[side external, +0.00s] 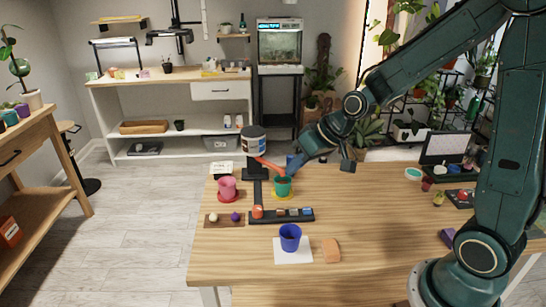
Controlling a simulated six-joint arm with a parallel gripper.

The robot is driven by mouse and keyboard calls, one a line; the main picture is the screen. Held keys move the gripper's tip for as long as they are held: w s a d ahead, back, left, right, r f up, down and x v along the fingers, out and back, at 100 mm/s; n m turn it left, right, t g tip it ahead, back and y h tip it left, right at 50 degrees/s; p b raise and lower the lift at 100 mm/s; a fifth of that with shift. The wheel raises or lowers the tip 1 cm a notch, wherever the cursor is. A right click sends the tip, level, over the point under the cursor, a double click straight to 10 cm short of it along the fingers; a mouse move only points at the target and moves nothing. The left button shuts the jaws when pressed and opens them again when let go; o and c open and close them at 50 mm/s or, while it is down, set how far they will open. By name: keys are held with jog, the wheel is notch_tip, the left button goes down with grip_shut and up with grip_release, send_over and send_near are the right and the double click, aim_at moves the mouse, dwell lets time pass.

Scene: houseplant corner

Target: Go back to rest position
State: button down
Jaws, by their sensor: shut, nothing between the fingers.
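My gripper (296,163) is at the end of the dark green arm, which reaches in from the right. It points down and left, above and just behind the green pot (283,187) on its yellow saucer. The jaws are shut with nothing held. An orange-red bar (268,165) and a blue part show at the hand, close above the pot. At this size I cannot tell whether the bar belongs to the gripper.
A grey canister (253,141) on a black stand is left of my gripper. A pink pot (227,187) stands on a red saucer. A black tray (281,215), a blue pot (290,237) and a sponge-like block (331,251) are nearer. A laptop (444,149) stands right. The table's middle right is clear.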

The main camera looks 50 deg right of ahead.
jog(key=s+r+h, duration=0.1)
jog(key=s+r, duration=0.4)
jog(key=s, duration=0.5)
jog(key=s+a+r+n+g+h, duration=0.1)
jog(key=s+r, duration=0.5)
jog(key=s, duration=0.5)
jog(key=shift+s+a, duration=0.15)
jog(key=shift+s, duration=0.15)
jog(key=c, duration=2.2)
grip_release()
